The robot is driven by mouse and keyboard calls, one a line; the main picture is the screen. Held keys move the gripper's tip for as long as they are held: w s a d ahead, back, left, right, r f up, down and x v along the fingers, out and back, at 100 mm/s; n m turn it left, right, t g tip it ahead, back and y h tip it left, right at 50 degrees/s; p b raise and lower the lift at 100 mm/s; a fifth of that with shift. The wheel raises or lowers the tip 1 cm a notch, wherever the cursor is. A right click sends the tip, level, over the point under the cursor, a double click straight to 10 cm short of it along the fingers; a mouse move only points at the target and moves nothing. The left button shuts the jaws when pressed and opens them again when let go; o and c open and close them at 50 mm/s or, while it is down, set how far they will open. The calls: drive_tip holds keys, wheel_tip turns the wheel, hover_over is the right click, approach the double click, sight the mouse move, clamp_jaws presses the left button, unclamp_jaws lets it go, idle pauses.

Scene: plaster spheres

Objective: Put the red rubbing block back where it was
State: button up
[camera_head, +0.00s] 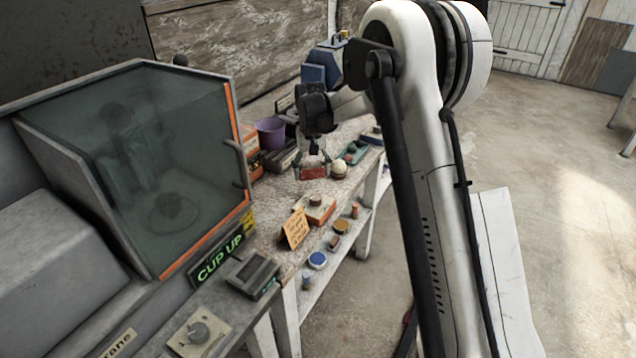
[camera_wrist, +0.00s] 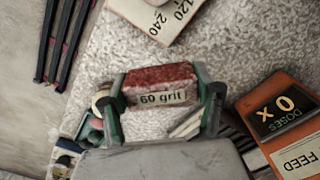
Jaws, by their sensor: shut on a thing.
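My gripper (camera_head: 314,166) is shut on the red rubbing block (camera_head: 313,174) above the worn bench. In the wrist view the block (camera_wrist: 160,84) has a rough red top and a pale label reading "60 grit". My gripper's two green-edged fingers (camera_wrist: 162,108) press on its two ends. I cannot tell whether the block touches the bench.
A pale plaster sphere (camera_head: 339,170) stands close beside the block. A purple tub (camera_head: 270,132) and an orange box (camera_wrist: 290,130) marked "FEED" are nearby. A glass-fronted cabinet (camera_head: 150,170) stands at left. Bare bench (camera_wrist: 215,45) shows around the block.

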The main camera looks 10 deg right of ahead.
sight(318, 189)
drive_tip(key=shift+w+d+f, duration=0.15)
drive_tip(key=shift+d+f, duration=0.2)
drive_tip(key=shift+d, duration=0.2)
drive_tip(key=shift+w+d+f, duration=0.15)
drive_tip(key=shift+d+f, duration=0.2)
drive_tip(key=shift+d, duration=0.15)
drive_tip(key=shift+f, duration=1.95)
drive_tip(key=shift+f, duration=0.2)
drive_tip(key=o, duration=1.2)
drive_tip(key=shift+r, duration=0.1)
